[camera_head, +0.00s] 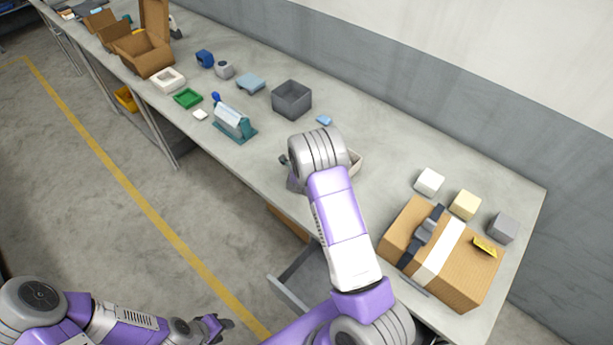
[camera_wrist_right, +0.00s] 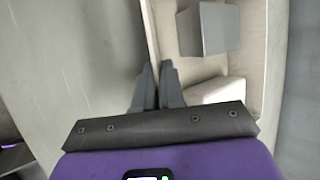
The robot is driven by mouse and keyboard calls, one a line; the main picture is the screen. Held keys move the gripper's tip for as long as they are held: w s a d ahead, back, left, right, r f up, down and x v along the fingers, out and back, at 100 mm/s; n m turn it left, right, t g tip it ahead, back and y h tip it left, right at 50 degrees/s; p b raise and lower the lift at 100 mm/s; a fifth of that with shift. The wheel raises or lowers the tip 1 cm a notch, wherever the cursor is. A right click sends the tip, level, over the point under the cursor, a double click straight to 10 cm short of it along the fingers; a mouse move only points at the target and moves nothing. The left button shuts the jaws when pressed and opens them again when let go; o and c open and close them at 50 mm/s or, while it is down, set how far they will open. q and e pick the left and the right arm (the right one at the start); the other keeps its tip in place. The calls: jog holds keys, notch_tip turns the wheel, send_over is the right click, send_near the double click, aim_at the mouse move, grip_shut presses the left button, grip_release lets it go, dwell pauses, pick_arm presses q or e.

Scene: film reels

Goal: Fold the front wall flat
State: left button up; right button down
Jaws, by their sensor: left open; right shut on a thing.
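A beige box (camera_wrist_right: 268,60) fills the right of the right wrist view. Its near wall (camera_wrist_right: 150,32) stands up as a thin upright edge, and a grey block (camera_wrist_right: 207,28) and a whitish block (camera_wrist_right: 215,90) are inside. My right gripper (camera_wrist_right: 156,68) is shut on that wall, its fingers on either side of the rim. In the head view my right arm hides most of the box, and only a beige corner (camera_head: 355,163) shows. My left gripper (camera_head: 222,325) is open and empty, low over the floor beside the table.
A taped cardboard carton (camera_head: 400,232) stands at the table's right end, with a white cube (camera_head: 430,181), a yellow cube (camera_head: 465,204) and a grey cube (camera_head: 503,228) behind it. A dark grey bin (camera_head: 291,99) and a teal-based house-shaped item (camera_head: 233,121) stand further left.

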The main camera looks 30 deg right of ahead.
dwell(0.3)
jog(key=c, duration=1.3)
grip_release()
jog(key=shift+r, duration=0.1)
jog(key=v, duration=0.7)
jog(key=shift+s+a+r, duration=0.1)
jog(key=shift+a, duration=0.05)
